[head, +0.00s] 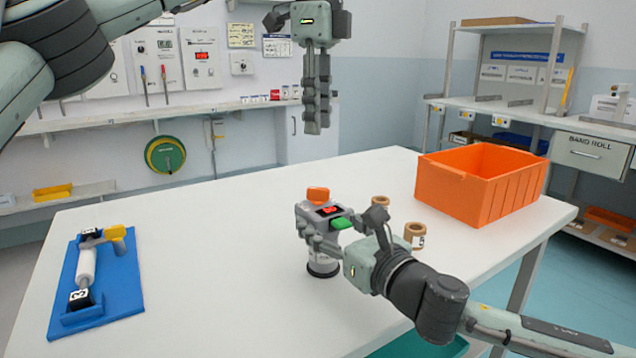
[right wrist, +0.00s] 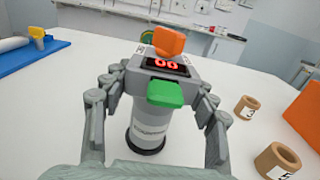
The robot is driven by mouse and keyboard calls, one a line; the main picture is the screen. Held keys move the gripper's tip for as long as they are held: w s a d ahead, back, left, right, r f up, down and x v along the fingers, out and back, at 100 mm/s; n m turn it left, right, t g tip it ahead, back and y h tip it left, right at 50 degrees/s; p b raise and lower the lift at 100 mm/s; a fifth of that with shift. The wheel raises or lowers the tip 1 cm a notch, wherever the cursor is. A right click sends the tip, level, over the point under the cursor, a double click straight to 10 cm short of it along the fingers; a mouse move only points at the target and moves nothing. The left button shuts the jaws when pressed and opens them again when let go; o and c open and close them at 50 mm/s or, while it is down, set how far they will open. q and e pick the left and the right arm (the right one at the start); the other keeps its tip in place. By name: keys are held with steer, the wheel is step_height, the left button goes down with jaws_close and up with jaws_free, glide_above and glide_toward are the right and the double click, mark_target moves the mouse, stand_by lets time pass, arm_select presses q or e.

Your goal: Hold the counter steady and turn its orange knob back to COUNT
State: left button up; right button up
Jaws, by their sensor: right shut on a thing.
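The counter is a grey device with a red display (right wrist: 166,65) reading "00", a green paddle (right wrist: 165,93) and an orange knob (right wrist: 168,40) on top. In the head view the counter (head: 323,262) stands upright on the white table, on a dark round foot. The knob (head: 318,194) is uncovered; its marks are too small to read. My right gripper (head: 322,240) is shut on the counter's body, with fingers on both sides. My left gripper (head: 317,130) hangs fingers-down above the knob, well clear of it. Its fingers overlap from this side.
An orange crate (head: 485,200) stands at the table's far right. A blue fixture (head: 118,290) with a white roll is at the left. The table between fixture and counter is clear.

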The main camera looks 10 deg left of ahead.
mark_target(318, 188)
arm_select(q)
steer(key=shift+n, duration=0.4)
step_height(318, 188, down, 12)
steer(key=shift+r, duration=0.1)
steer(key=shift+c, duration=0.5)
jaws_close()
